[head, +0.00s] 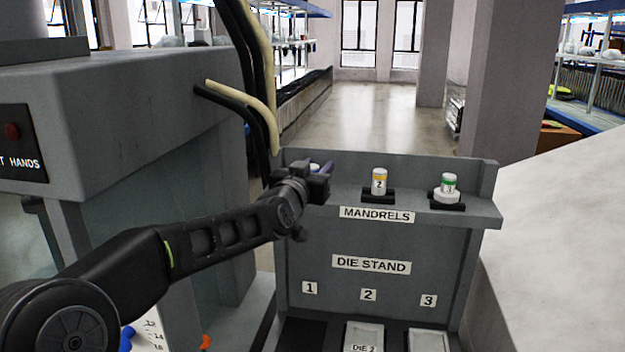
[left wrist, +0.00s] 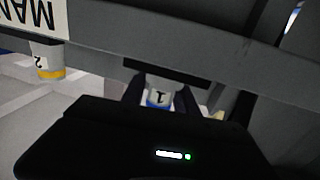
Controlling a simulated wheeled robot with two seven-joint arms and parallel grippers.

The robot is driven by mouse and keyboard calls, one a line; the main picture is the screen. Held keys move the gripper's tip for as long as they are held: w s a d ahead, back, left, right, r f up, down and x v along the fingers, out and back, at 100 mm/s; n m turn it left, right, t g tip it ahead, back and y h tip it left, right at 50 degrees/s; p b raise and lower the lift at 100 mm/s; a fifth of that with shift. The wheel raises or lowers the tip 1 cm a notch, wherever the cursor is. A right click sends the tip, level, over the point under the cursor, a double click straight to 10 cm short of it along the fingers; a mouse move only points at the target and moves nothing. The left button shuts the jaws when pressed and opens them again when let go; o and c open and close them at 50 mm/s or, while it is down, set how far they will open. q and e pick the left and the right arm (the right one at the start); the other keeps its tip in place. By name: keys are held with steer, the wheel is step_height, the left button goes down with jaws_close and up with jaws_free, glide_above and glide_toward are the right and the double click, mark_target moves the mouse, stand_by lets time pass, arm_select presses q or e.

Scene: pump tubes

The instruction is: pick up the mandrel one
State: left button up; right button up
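Mandrel one is a white cylinder with a blue band and the number 1. It shows in the left wrist view (left wrist: 159,98) between the two dark fingers of my left gripper (left wrist: 162,96). In the head view only its pale top (head: 314,167) shows, mostly hidden behind my left gripper (head: 321,180) at the left end of the mandrel shelf (head: 410,202). The fingers flank the mandrel closely; I cannot tell whether they press on it. My right gripper is not in view.
Mandrel 2 (head: 379,182), with a yellow band, and mandrel 3 (head: 447,188), with a green band, stand on the shelf to the right. The die stand (head: 385,283) is below. A grey machine (head: 130,130) with hoses (head: 245,100) stands close on the left.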

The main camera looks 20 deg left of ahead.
arm_select(q)
jaws_close()
steer(key=shift+r, duration=0.15)
stand_by(0.5)
step_height(320, 180, up, 10)
steer(key=p, duration=0.4)
stand_by(0.9)
